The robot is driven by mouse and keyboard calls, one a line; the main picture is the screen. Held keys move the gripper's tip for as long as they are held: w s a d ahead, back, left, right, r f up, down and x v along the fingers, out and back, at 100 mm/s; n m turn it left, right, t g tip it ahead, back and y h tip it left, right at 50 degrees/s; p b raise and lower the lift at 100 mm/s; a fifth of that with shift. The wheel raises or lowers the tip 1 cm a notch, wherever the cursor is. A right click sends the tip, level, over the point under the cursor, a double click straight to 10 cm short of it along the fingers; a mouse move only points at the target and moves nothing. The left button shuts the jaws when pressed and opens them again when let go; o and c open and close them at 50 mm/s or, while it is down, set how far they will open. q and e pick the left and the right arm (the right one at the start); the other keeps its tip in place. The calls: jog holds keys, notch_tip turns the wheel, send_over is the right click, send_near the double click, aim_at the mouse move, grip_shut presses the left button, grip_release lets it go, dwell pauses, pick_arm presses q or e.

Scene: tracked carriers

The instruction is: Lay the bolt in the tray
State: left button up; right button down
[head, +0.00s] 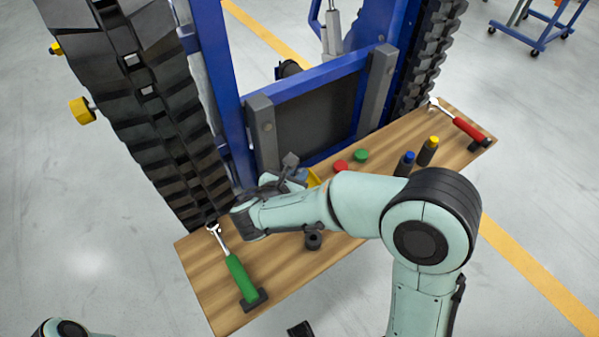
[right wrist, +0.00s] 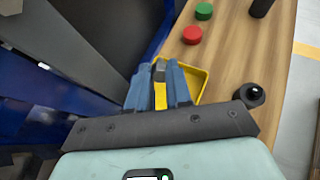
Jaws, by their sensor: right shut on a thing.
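I cannot tell whether the grey piece touches the tray. My left gripper is not in view.
The wooden board (head: 205,280) also bears a green-handled tool (head: 240,277), a black ring-like part (head: 313,240), red (head: 341,166) and green (head: 361,155) caps, blue-topped (head: 405,164) and yellow-topped (head: 427,151) cylinders, and a red-handled tool (head: 468,130). A blue frame (head: 310,83) and black tracks (head: 150,105) stand behind.

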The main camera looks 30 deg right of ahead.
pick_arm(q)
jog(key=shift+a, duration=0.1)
pick_arm(e)
jog(key=shift+s+a+r, duration=0.1)
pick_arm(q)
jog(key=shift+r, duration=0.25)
pick_arm(e)
notch_tip(320, 180, down, 9)
jog(key=b, duration=0.6)
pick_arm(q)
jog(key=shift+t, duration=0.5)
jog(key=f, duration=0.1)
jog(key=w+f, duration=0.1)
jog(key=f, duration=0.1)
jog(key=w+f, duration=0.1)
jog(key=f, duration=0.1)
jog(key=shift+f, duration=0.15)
pick_arm(e)
jog(key=c, duration=1)
grip_release()
jog(key=shift+o, duration=0.2)
